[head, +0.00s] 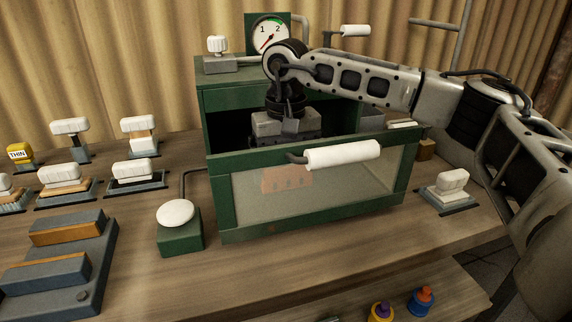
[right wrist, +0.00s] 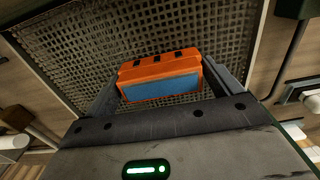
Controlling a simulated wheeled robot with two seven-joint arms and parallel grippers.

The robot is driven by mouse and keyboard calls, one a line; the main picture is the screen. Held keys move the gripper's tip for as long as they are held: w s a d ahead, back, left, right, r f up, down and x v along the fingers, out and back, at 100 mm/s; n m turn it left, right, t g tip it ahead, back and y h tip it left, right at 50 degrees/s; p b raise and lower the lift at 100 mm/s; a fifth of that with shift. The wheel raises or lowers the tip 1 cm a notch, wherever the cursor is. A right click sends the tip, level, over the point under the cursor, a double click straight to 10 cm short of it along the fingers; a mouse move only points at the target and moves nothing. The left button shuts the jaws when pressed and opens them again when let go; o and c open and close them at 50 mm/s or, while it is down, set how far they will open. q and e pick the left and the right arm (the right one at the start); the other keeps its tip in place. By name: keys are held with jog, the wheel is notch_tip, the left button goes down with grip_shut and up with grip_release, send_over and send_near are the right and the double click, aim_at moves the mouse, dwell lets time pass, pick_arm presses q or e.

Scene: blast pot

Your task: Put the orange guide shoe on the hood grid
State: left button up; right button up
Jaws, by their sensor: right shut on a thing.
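The orange guide shoe (right wrist: 158,70), a block with a blue face, sits between the two fingers of my right gripper (right wrist: 165,80) in the right wrist view. The gripper is shut on it. The dark mesh hood grid (right wrist: 150,35) spreads beneath and beyond the shoe; I cannot tell whether they touch. In the head view my right gripper (head: 287,124) reaches down into the open top of the green hood (head: 224,165). Its fingertips are hidden, and the shoe shows dimly through the front window (head: 287,180). My left gripper is not in view.
The hood's front carries a white bar handle (head: 342,155), and a gauge (head: 268,36) stands behind. Left are a white button on a green box (head: 180,239), several white-handled brushes (head: 135,172) and a grey rack (head: 58,262). Another white-handled piece (head: 448,188) stands right.

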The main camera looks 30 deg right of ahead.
jog(key=shift+f, duration=0.1)
jog(key=o, duration=1)
jog(key=shift+r, duration=0.2)
pick_arm(q)
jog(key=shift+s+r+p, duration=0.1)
jog(key=shift+p, duration=0.45)
pick_arm(e)
jog(key=shift+r, duration=6)
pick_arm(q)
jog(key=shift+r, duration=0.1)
